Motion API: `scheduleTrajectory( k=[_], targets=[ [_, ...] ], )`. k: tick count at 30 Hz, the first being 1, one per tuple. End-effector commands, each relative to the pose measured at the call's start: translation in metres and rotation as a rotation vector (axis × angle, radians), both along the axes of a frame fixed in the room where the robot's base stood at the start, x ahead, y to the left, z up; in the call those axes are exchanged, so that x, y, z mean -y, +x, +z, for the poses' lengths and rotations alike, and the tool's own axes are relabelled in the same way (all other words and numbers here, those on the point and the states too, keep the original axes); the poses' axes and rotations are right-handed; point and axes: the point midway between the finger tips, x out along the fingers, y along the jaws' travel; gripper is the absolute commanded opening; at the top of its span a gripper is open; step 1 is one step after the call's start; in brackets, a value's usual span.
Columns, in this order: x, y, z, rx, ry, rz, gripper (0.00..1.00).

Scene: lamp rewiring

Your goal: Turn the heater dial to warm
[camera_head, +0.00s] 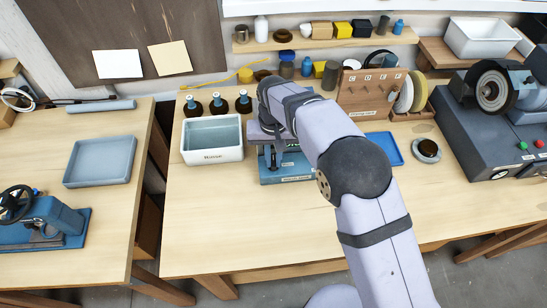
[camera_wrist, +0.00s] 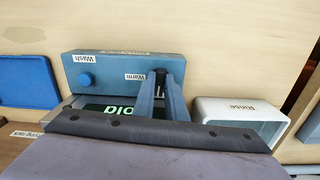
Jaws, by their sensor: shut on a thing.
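The blue heater unit (camera_head: 290,179) stands on the bench, partly hidden under my arm in the head view. In the wrist view its blue casing (camera_wrist: 110,65) carries a "Wash" label beside a round blue knob (camera_wrist: 86,80) and a "Warm" label (camera_wrist: 135,77). My gripper (camera_wrist: 162,78) is shut on the dark dial (camera_wrist: 160,72) next to the "Warm" label; the fingers hide most of that dial, so its pointer cannot be read. A display (camera_wrist: 118,106) shows green letters, partly covered, of which "old" is legible upside down. In the head view my gripper (camera_head: 273,160) is over the unit.
A white "Rinse" basin (camera_head: 212,152) stands close to the left of the heater, with several dark bottles (camera_head: 217,104) behind it. A blue tray (camera_head: 384,148) and a wooden rack (camera_head: 370,95) are to the right. The bench front is clear.

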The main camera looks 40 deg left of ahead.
Motion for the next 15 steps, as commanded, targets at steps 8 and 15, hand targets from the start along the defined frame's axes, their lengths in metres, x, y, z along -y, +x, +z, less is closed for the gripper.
scheduleTrajectory(
  k=[8,15],
  targets=[
    [-0.0018,-0.0001,0.0010,0.002,0.003,-0.205,0.00],
    [-0.0033,-0.0001,0.0015,0.002,0.004,-0.432,0.00]
  ],
)
